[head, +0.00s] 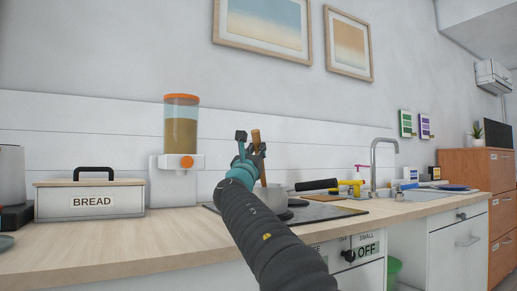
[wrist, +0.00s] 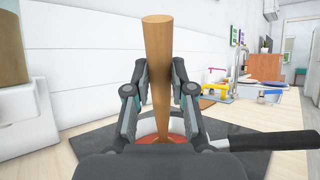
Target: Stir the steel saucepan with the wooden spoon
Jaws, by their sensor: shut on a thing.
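The wooden spoon (head: 256,136) stands nearly upright in my gripper (head: 252,148), its handle top sticking up above the fingers. In the wrist view the spoon (wrist: 158,45) runs down between both fingers of my gripper (wrist: 158,75), which is shut on it. The steel saucepan (head: 276,192) sits on the dark hob, partly hidden behind my arm, with its black handle pointing right. In the wrist view the saucepan's black handle (wrist: 275,141) shows at right, and reddish contents show below the spoon. The spoon's lower end reaches down over the pan; its tip is hidden.
A bread box (head: 90,200) and a dispenser with an orange lid (head: 180,130) stand on the counter (head: 120,235) at left. A sink tap (head: 376,165) and a yellow item (head: 355,187) are at right. The front counter at left is clear.

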